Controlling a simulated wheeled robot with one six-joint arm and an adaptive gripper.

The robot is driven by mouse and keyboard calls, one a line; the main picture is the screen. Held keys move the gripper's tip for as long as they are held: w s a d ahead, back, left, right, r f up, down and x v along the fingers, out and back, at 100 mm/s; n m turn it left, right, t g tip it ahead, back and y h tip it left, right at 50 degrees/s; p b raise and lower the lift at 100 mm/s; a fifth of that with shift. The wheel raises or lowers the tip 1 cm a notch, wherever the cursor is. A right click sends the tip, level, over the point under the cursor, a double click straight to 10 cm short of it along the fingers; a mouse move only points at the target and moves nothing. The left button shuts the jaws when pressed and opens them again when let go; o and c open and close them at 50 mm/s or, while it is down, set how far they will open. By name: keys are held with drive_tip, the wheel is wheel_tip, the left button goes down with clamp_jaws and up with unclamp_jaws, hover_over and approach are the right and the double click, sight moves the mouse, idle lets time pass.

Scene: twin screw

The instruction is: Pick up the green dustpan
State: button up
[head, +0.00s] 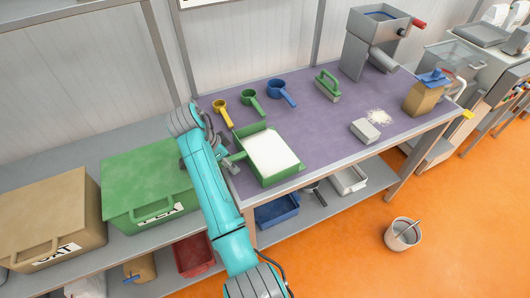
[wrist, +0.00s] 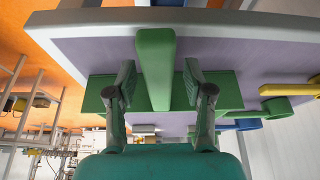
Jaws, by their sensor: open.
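The green dustpan (head: 292,178) lies on the purple table top near its left front corner, with a white inner face or contents. Its handle (head: 236,157) points left toward the table edge. My gripper (head: 229,163) is at this handle, partly hidden by my arm. In the wrist view the green handle (wrist: 155,55) stands between the two open fingers of my gripper (wrist: 158,80), with a visible gap on each side. The dustpan body (wrist: 229,92) shows behind the fingers.
Yellow (head: 220,104), green (head: 248,95) and blue (head: 280,90) scoops lie behind the dustpan. A green brush (head: 328,88), a grey block (head: 365,131) and a paper bag (head: 425,97) stand farther right. A green crate (head: 150,180) is left of my arm.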

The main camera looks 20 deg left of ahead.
drive_tip(key=shift+f, duration=0.25)
idle(0.5)
clamp_jaws()
